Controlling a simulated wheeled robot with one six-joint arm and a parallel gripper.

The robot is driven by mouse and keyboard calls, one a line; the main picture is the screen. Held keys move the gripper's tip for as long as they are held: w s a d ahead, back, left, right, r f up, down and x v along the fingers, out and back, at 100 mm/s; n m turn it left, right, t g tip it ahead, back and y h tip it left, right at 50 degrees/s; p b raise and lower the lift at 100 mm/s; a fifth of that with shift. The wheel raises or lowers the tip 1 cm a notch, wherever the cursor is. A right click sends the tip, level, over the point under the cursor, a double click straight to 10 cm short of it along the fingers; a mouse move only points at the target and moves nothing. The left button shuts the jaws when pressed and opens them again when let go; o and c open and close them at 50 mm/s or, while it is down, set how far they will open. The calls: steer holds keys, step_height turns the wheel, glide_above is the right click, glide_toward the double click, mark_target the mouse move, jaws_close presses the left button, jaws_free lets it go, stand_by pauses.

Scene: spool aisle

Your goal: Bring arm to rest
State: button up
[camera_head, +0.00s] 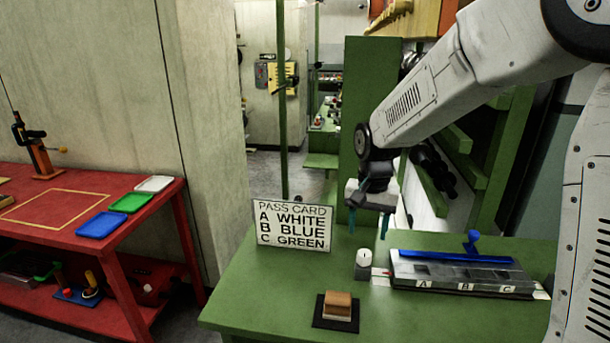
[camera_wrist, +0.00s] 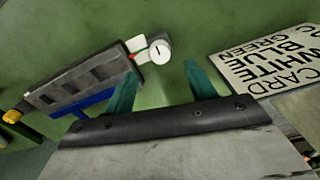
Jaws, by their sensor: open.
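My gripper (camera_head: 368,222) hangs from my arm over the back of the green table (camera_head: 262,290). Its two teal fingers point down, apart, with nothing between them. In the wrist view the open fingers of my gripper (camera_wrist: 158,88) show against bare green. A white cylinder (camera_head: 362,262) with a dark base stands in front of and below the gripper; its white top also shows in the wrist view (camera_wrist: 160,51). The grey block marked A, B, C (camera_head: 440,281) lies to its right, with a blue bar (camera_head: 455,256) along its back.
A pass card sign (camera_head: 292,226) reading A white, B blue, C green stands left of the gripper. A brown block (camera_head: 338,304) sits on a black pad in front. A red table (camera_head: 150,210) with blue, green and white trays is at left. The green table's left front is clear.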

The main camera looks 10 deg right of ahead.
steer(key=s+d+r+n, duration=0.1)
steer(key=s+r, duration=0.4)
steer(key=s, duration=1)
steer(key=s+d+r+n+t, duration=0.1)
steer(key=s+r+n, duration=0.3)
steer(key=s, duration=1.1)
steer(key=shift+d+r+n, duration=0.3)
steer(key=shift+d+r, duration=0.25)
steer(key=shift+d, duration=0.1)
steer(key=shift+d, duration=0.1)
